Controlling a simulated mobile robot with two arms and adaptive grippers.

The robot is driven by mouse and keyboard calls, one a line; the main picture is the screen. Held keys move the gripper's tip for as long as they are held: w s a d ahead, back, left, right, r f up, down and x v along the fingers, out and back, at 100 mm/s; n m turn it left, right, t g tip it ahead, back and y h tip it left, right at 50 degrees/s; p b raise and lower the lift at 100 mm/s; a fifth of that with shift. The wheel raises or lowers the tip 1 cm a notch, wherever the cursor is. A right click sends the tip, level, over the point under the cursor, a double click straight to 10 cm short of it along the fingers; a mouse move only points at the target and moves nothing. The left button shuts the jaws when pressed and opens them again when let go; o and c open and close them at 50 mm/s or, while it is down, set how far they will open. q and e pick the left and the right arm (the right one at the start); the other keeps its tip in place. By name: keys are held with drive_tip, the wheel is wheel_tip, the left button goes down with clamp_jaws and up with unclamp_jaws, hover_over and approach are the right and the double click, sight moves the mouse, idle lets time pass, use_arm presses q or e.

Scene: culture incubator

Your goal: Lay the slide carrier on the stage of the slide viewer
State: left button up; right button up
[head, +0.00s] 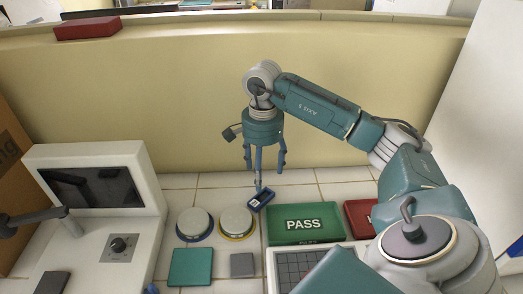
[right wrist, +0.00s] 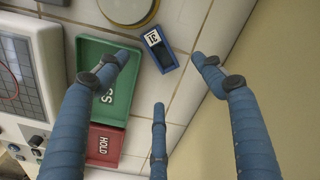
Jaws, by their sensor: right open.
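The slide carrier (head: 261,199) is a small dark blue block with a white label. It lies on the tiled counter between a round disc and the green PASS tray. It also shows in the right wrist view (right wrist: 168,59), label end up. My right gripper (head: 262,173) is open and empty, pointing down just above the carrier. In the right wrist view the carrier lies beyond and between the spread fingers. The white device with a dark screen and a dial, at left, appears to be the slide viewer (head: 148,178). I cannot clearly make out its stage. My left gripper is not seen.
The PASS tray (head: 305,238) is close right of the carrier, with a red HOLD tray (right wrist: 92,143) beyond it. Two round discs, blue-rimmed (head: 195,223) and yellow-rimmed (head: 236,221), a teal square (head: 190,267) and a grey square (head: 242,265) lie toward the viewer. A wall stands behind.

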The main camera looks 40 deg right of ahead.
wheel_tip(320, 180, down, 4)
drive_tip(key=shift+s+f+p, duration=0.1)
drive_tip(key=shift+f+p, duration=0.15)
drive_tip(key=shift+p, duration=0.25)
drive_tip(key=f, duration=0.1)
drive_tip(key=f+p, duration=0.1)
drive_tip(key=f, duration=0.1)
drive_tip(key=f+p, duration=0.1)
drive_tip(key=f, duration=0.1)
drive_tip(key=shift+s+a, duration=0.1)
drive_tip(key=shift+s, duration=0.2)
drive_tip(key=shift+f, duration=0.3)
drive_tip(key=shift+c, duration=0.5)
drive_tip(key=c, duration=1.2)
drive_tip(key=shift+c, duration=0.2)
wheel_tip(320, 180, up, 13)
drive_tip(key=b, duration=0.3)
wheel_tip(320, 180, up, 7)
drive_tip(key=p, duration=0.1)
hover_over(264, 199)
drive_tip(key=shift+r, duration=0.1)
